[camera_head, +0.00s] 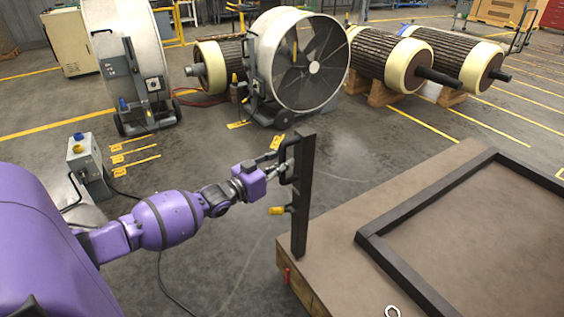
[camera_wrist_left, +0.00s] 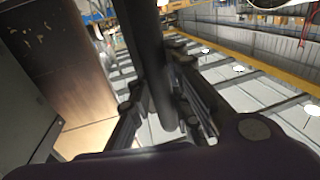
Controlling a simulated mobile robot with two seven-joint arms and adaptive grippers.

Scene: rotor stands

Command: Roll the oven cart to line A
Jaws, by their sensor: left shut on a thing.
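The cart (camera_head: 340,245) has a flat brown deck and fills the lower right of the head view. A dark upright post (camera_head: 301,210) stands at its left end, with a black handle on the post's left side. My left gripper (camera_head: 284,160) is shut on this handle, high on the post. In the left wrist view a dark bar (camera_wrist_left: 150,60) runs between the fingers of my left gripper (camera_wrist_left: 168,115). Yellow floor lines (camera_head: 135,153) with small yellow tags lie at the left; I cannot tell which is line A. My right gripper is out of view.
A dark rectangular frame (camera_head: 390,262) lies on the deck. A large drum fan (camera_head: 300,65) stands behind, with ribbed rotors (camera_head: 390,62) on wooden blocks beside it. A grey box (camera_head: 85,160) with a cable stands at left. Open grey floor lies between the fan and cart.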

